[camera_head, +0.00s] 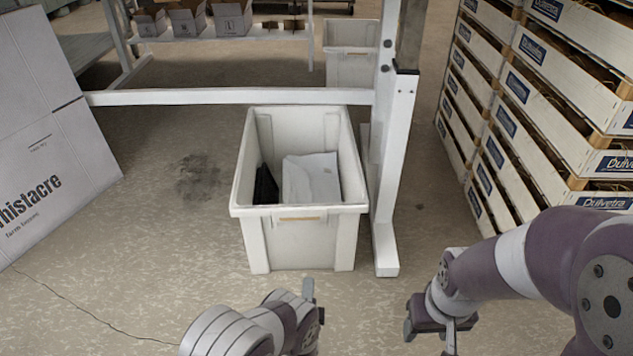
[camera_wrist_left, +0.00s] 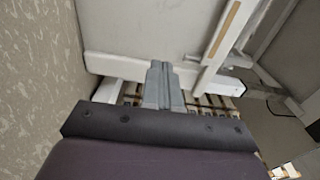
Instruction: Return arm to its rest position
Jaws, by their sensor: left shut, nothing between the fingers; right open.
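My left gripper (camera_head: 308,289) is at the bottom centre of the head view, in front of and below the white bin, apart from it. In the left wrist view its fingers (camera_wrist_left: 163,86) are together with nothing between them. My right gripper (camera_head: 432,330) is at the lower right of the head view, pointing down over the floor. It is open and seems empty; its fingertips are partly cut off or hidden. Both my arms are clear of the objects around them.
A white bin (camera_head: 299,244) holding a white packet (camera_head: 312,178) and a black item (camera_head: 265,187) stands beside a white frame post (camera_head: 396,150). Stacked crates (camera_head: 525,85) stand at right, a large carton (camera_head: 45,140) at left. Bare floor (camera_head: 150,255) lies between.

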